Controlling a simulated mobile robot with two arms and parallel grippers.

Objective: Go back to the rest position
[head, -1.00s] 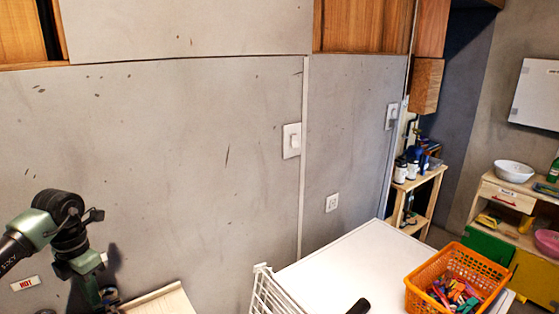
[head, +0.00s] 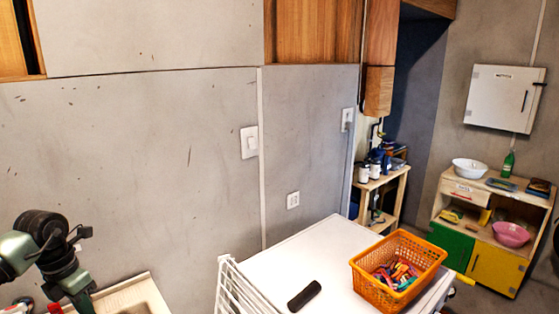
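My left arm comes in at the lower left of the head view, a dark and green jointed arm in front of the grey wall. Its gripper is cut off or hidden below the picture's edge, so its fingers do not show. My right gripper is not in the head view; only a small dark piece at the far right edge may be part of my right arm. I see nothing held.
A white-topped table (head: 318,243) holds an orange basket (head: 372,283) of coloured pegs and a black object (head: 304,296). A white wire rack (head: 232,290) stands at its left. A low cabinet (head: 470,252) with bowls is at the right. A shelf (head: 385,190) holds bottles.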

